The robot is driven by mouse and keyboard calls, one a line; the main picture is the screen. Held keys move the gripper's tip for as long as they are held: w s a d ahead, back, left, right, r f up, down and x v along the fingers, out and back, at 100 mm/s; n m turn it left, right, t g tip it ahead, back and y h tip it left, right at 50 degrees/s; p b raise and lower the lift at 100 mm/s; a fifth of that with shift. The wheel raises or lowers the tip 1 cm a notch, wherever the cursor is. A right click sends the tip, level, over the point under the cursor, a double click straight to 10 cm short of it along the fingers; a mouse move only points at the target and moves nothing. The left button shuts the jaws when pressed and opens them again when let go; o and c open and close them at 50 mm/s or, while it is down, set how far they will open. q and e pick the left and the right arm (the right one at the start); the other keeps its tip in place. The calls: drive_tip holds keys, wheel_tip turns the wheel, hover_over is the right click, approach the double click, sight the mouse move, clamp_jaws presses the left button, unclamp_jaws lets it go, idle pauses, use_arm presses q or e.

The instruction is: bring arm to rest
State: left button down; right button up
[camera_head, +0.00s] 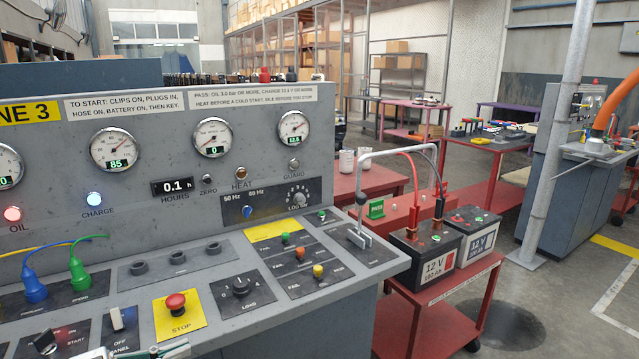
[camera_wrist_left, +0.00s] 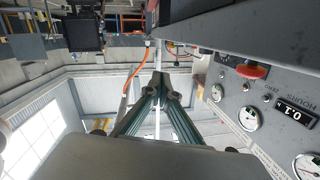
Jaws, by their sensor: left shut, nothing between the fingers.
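My left gripper (camera_head: 158,351) shows only in part at the bottom edge of the head view, low in front of the grey engine test panel (camera_head: 60,130). In the left wrist view its two green-grey fingers (camera_wrist_left: 159,82) meet at the tips, shut with nothing between them. The panel stands at the right of that view, turned on its side. My right gripper is in neither view.
The sloped desk holds a red stop button (camera_head: 176,303), a load knob (camera_head: 240,287), and blue (camera_head: 34,289) and green plugs (camera_head: 80,274). Open floor lies beyond.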

use_arm(q)
drive_tip(key=s+d+f+n+y, duration=0.2)
drive_tip(key=s+f, duration=0.3)
drive_tip(key=f, duration=0.4)
drive_tip(key=s+d+f+n+y, duration=0.3)
drive_tip(key=s+f, duration=0.3)
drive_tip(key=f, duration=0.4)
drive_tip(key=s+d+f+n+y, duration=0.2)
drive_tip(key=s+f+y, duration=0.3)
drive_tip(key=f, duration=0.5)
drive_tip(key=shift+s+d+n, duration=0.25)
drive_tip(key=shift+d+n, duration=0.1)
drive_tip(key=shift+n, duration=0.05)
drive_tip(key=shift+r, duration=0.1)
